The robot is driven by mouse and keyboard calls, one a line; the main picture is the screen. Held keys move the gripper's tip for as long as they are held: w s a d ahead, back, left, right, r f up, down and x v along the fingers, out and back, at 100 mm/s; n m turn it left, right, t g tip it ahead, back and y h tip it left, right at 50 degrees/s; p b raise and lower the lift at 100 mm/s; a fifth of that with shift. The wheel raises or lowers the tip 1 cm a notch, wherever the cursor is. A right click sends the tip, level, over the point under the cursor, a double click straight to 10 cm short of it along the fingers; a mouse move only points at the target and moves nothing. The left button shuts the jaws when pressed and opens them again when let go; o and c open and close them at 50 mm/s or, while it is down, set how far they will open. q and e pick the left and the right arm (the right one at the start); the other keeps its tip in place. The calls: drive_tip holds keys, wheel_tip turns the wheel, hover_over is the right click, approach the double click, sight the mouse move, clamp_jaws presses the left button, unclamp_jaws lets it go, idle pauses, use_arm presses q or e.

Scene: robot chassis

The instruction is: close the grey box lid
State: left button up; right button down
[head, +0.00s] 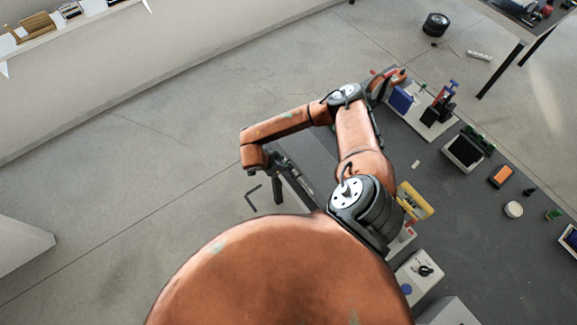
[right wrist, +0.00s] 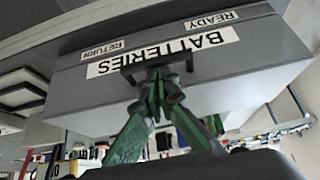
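The grey box (right wrist: 245,55) fills the upper part of the right wrist view. White labels on its face read BATTERIES, READY and RETURN. A black handle (right wrist: 128,72) stands out from this face. My right gripper (right wrist: 160,82) has green fingers that converge in front of the handle, with their dark tips close together. The tips are at or very near the handle; I cannot tell whether they touch it. The lid's angle is not clear here. In the head view my orange arm covers much of the middle, and I cannot make out the labelled box. My left gripper does not show.
A dark workbench (head: 465,235) runs down the right of the head view. On it are a yellow item (head: 414,200), a white box with a black knob (head: 418,272), an orange block (head: 501,175) and a white round item (head: 513,209). Open concrete floor (head: 150,190) lies to the left.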

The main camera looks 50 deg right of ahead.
drive_tip(key=d+r+p, duration=0.1)
drive_tip(key=r, duration=0.1)
drive_tip(key=d+r, duration=0.1)
drive_tip(key=shift+d+r+p, duration=0.15)
drive_tip(key=shift+r+p, duration=0.2)
drive_tip(key=a+f+b+v, duration=0.1)
drive_tip(key=b+v, duration=0.2)
drive_tip(key=v, duration=0.6)
drive_tip(key=shift+a, duration=0.35)
drive_tip(key=shift+r, duration=0.1)
